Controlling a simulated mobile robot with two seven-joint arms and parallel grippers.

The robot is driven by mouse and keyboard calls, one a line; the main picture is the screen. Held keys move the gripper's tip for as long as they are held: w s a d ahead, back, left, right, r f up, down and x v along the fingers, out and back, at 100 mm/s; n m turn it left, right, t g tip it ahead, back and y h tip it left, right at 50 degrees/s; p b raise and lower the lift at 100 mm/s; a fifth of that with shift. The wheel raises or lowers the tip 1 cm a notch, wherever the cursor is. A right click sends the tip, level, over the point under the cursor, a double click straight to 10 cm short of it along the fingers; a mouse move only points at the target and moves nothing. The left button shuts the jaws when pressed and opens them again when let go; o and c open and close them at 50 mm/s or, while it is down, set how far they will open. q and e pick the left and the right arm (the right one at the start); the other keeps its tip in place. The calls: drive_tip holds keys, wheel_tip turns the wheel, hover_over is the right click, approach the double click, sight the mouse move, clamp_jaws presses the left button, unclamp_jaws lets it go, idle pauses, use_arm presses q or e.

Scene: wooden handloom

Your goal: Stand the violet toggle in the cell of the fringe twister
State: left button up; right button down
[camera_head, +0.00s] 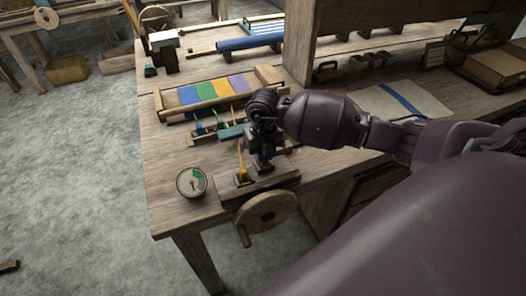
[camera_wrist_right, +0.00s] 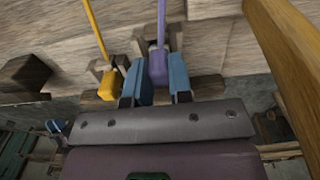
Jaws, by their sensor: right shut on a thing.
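My right gripper (camera_head: 262,163) is over the wooden fringe twister (camera_head: 268,186) at the table's front edge. In the right wrist view, the right gripper's blue fingers (camera_wrist_right: 160,84) are shut on the violet toggle (camera_wrist_right: 158,66), a violet block with a violet cord running up. The toggle is beside a small wooden fork of the twister (camera_wrist_right: 175,40); I cannot tell whether it rests in a cell. A yellow toggle (camera_wrist_right: 112,84) with a yellow cord sits at another fork to the left; it also shows in the head view (camera_head: 242,178). My left gripper is out of view.
A crank wheel (camera_head: 267,212) hangs at the twister's front. A round dial (camera_head: 191,182) lies left of the twister. Behind the gripper is a small loom with a striped cloth (camera_head: 215,89). A bare strip of table (camera_head: 160,150) lies at the left.

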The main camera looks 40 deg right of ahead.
drive_tip(key=c, duration=0.9)
unclamp_jaws()
drive_tip(key=shift+c, duration=0.2)
wheel_tip(320, 180, up, 11)
drive_tip(key=p, duration=0.1)
drive_tip(key=shift+f, duration=0.1)
